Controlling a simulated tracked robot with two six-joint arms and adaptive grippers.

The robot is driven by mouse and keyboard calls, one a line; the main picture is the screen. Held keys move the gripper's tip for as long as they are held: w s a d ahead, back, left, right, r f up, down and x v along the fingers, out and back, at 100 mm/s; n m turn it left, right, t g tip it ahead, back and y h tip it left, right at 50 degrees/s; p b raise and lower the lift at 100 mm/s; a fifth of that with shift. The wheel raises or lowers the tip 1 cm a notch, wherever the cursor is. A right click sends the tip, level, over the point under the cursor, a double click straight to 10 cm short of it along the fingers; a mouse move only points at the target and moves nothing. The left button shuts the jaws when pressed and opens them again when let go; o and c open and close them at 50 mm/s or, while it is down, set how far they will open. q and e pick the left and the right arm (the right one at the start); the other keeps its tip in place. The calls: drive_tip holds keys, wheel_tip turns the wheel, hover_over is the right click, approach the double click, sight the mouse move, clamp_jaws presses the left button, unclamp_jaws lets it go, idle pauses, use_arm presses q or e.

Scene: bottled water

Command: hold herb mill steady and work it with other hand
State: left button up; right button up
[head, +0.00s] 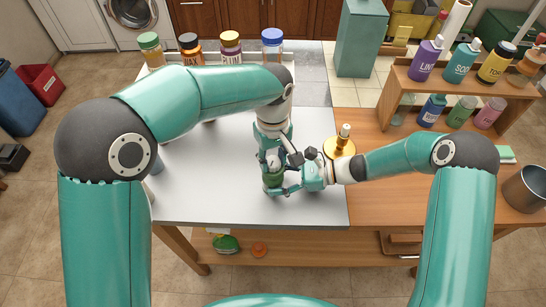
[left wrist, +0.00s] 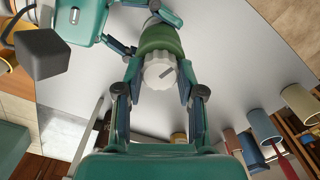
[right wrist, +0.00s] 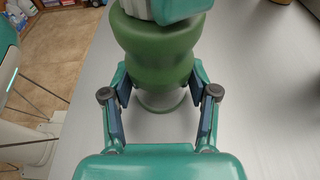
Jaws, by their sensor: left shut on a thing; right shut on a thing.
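The herb mill (head: 271,182) stands upright on the light grey worktop; it has a green waisted body (right wrist: 155,50), a clear base (right wrist: 161,101) and a ridged pale grey knob (left wrist: 158,72) with a dark line on top. My left gripper (head: 272,158) comes down from above and is shut on the knob, a finger on each side. My right gripper (head: 284,189) comes in low from the right and is shut around the lower green body. In the head view the grippers hide much of the mill.
A gold stand (head: 339,149) is close behind my right forearm. Several capped jars (head: 230,46) line the back left. A wooden rack with bottles (head: 460,85) is at the right, with a metal pot (head: 524,188) near it. The front worktop is clear.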

sight(272, 160)
use_arm(q)
drive_tip(key=shift+n, duration=0.9)
drive_tip(key=shift+w, duration=0.1)
drive_tip(key=o, duration=1.2)
drive_tip(key=shift+c, duration=0.2)
wheel_tip(272, 160, up, 12)
